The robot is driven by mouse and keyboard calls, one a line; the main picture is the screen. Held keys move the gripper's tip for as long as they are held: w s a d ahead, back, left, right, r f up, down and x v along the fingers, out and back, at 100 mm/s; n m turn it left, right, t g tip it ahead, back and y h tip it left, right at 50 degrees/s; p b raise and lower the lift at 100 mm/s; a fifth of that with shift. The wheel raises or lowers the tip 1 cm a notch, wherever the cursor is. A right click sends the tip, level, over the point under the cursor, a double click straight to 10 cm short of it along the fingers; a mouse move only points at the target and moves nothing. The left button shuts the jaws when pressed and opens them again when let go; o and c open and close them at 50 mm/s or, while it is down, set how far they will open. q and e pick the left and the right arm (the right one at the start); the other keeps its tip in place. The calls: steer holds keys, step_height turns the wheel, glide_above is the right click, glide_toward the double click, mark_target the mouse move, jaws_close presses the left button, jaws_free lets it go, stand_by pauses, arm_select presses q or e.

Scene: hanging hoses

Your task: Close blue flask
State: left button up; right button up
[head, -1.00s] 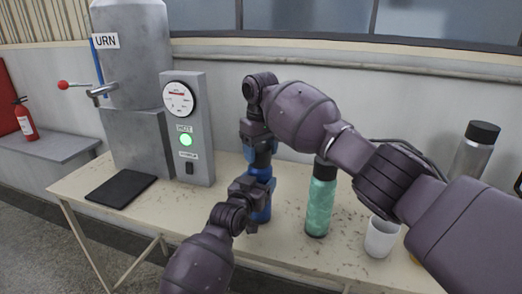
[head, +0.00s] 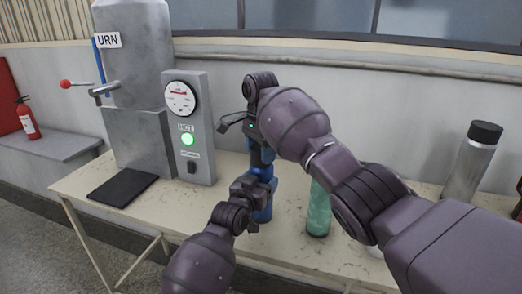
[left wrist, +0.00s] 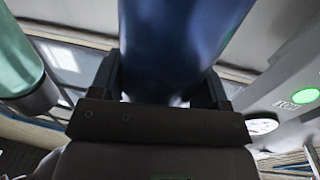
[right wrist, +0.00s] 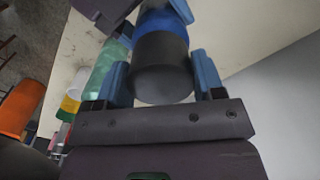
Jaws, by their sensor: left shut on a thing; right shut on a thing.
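The blue flask (head: 263,208) stands upright on the table, partly hidden by my grippers. My left gripper (head: 259,186) is shut around its body; the left wrist view shows the blue body (left wrist: 180,45) between the fingers. My right gripper (head: 260,152) is above the left one, at the flask's top. In the right wrist view its blue-padded fingers are on both sides of a dark grey lid (right wrist: 162,75), which sits at the top of the blue body (right wrist: 158,20). The seam between lid and flask is too unclear to tell how tight it is.
A teal flask (head: 319,210) stands close to the right, partly behind my right arm. A steel flask with a black lid (head: 472,165) stands further right. The urn (head: 135,70), its gauge panel (head: 188,125) and a black mat (head: 122,187) are left. The table front is clear.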

steer(key=shift+m, duration=0.7)
steer(key=o, duration=1)
steer(key=shift+r, duration=0.1)
step_height(320, 180, up, 12)
steer(key=shift+f, duration=0.1)
arm_select(q)
steer(key=o, duration=1.8)
steer(key=v, duration=1)
steer(key=shift+s+p, duration=0.4)
arm_select(e)
steer(key=shift+s+r, duration=0.1)
steer(key=shift+r, duration=0.6)
